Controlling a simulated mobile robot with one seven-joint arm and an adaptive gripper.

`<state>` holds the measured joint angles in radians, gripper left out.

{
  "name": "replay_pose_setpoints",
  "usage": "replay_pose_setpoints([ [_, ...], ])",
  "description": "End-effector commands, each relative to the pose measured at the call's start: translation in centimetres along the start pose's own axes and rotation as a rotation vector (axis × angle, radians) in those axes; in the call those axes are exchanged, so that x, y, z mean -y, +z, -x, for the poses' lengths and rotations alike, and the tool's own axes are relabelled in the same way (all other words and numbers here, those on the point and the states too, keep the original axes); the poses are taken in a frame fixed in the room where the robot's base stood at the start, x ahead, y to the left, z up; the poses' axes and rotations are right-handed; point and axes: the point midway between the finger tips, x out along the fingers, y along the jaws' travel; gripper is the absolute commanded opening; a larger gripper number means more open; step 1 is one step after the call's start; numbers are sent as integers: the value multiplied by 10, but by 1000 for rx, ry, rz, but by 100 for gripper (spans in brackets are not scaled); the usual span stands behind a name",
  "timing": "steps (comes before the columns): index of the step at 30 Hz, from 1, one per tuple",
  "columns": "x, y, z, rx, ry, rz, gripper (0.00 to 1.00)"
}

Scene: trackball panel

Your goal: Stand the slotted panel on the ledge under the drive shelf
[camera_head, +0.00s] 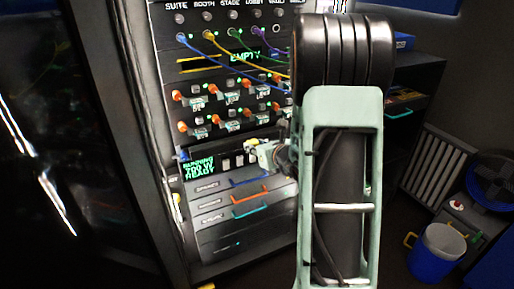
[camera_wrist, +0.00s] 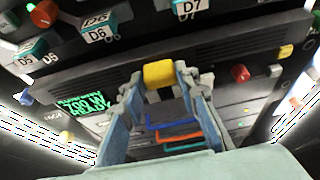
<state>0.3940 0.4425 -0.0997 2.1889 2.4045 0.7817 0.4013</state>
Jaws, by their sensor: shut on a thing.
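My gripper (camera_head: 262,152) reaches the rack front below the rows of drives. In the wrist view its two fingers (camera_wrist: 160,88) are shut on a yellow block (camera_wrist: 159,73). Behind the block a wide dark panel with fine slots (camera_wrist: 225,60) runs across the picture, under the labelled drives. I cannot tell whether the block is part of that panel, or whether the panel touches the ledge. The drive shelf shows in the head view as two rows of drives with orange knobs (camera_head: 183,127). My arm hides the rack's right side.
A green-lit display (camera_head: 199,166) lies left of my gripper. Drawers with blue, orange and teal handles (camera_head: 250,198) are below. Coloured cables (camera_head: 215,50) hang above the drives. A pale slatted panel (camera_head: 437,160) and a blue bucket (camera_head: 437,252) stand at right.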

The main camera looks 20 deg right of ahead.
Motion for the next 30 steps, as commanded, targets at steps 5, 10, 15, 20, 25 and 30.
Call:
replay_pose_setpoints([
  [5, 0, 4, -5, 4, 1, 1, 0],
  [10, 0, 5, -8, 5, 1, 0, 0],
  [15, 0, 7, -12, 4, 0, 0, 0],
  [20, 0, 8, -16, 4, 0, 1, 0],
  [25, 0, 10, -20, 4, 1, 1, 0],
  [30, 0, 12, -24, 5, 1, 1, 0],
])
